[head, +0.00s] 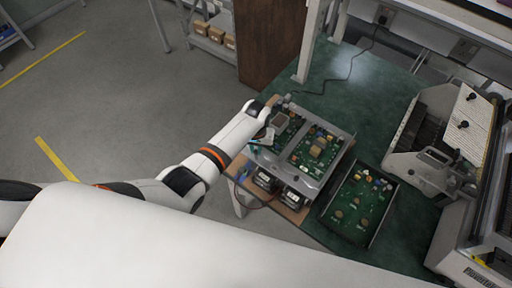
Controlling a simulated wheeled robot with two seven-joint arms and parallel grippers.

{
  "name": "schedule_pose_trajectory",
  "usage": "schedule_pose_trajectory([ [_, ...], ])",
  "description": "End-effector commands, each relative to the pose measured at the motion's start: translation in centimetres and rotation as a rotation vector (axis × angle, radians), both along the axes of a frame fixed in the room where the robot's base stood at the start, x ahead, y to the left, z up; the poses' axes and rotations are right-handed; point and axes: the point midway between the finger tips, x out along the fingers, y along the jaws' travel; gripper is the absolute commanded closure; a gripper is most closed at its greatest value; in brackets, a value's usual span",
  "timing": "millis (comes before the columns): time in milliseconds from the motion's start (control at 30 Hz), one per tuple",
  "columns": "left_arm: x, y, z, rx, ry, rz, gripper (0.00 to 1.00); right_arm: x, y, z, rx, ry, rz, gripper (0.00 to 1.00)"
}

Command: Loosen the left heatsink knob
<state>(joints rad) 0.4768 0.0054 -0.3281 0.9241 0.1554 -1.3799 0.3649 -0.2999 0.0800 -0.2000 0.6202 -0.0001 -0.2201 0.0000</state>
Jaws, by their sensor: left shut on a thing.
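My left arm comes in from the left, and its gripper (267,138) is small in the head view, at the left part of an open metal chassis (327,172) with green circuit boards. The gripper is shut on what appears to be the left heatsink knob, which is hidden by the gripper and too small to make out. A grey, square, heatsink-like block (280,120) sits just beyond the gripper on the left board. My right gripper is not in view.
Two dark boxy units (265,179) stand at the chassis's front edge. A separate tray with a green board (358,203) lies to the right. A large grey machine (440,140) stands farther right. The green tabletop (335,85) is mostly clear behind, with a black cable across it.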

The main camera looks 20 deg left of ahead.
Motion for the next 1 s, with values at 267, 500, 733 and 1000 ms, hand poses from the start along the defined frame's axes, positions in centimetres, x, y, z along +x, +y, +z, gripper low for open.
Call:
schedule_pose_trajectory([
  [267,-0.28,-0.08,-0.23,-0.002,0.008,0.263,1.0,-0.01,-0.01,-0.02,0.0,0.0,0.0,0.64],
  [500,-0.28,-0.11,-0.23,-0.001,0.008,0.486,1.0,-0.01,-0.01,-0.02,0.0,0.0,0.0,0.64],
  [733,-0.27,-0.1,-0.23,0.0,0.007,0.668,1.0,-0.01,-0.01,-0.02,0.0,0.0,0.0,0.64],
  [1000,-0.27,-0.07,-0.23,0.001,0.007,0.809,1.0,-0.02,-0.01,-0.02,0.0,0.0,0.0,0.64],
])
